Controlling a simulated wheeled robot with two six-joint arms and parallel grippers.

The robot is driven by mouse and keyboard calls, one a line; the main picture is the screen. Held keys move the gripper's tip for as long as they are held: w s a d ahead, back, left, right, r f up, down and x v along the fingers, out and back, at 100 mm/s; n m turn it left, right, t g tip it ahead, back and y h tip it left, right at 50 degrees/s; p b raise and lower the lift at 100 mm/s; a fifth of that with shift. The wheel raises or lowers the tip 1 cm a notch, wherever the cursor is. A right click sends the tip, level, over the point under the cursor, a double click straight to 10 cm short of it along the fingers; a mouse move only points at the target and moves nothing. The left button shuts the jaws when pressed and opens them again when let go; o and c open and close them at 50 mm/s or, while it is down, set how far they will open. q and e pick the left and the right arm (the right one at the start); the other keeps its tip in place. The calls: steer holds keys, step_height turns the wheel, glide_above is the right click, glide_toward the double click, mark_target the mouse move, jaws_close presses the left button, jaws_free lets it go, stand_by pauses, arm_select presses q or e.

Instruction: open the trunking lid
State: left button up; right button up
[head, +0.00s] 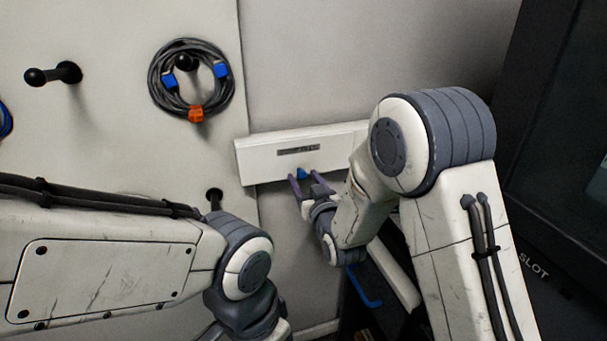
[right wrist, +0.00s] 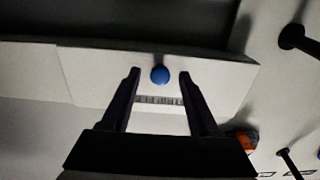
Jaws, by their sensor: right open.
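The white trunking lid (head: 262,158) is a long box-like cover on the wall in the middle of the head view, with a dark label on its face. A small blue knob (head: 302,173) sits at its lower edge. My right gripper (head: 305,176) is open at the knob. In the right wrist view, the blue knob (right wrist: 159,75) lies between the two spread fingertips, with a gap on each side. The lid (right wrist: 90,78) looks closed. My left arm comes in from the left; its gripper is out of the picture.
A coiled grey cable (head: 160,92) with blue plugs and an orange tag hangs on a peg. A bare black peg (head: 68,72) stands out at the upper left. A dark cabinet (head: 562,150) stands at the right. Below the trunking is a dark bin with a blue cable (head: 362,288).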

steer(key=shift+w+a, duration=0.15)
steer(key=shift+w, duration=0.25)
jaws_close()
stand_by(1.2)
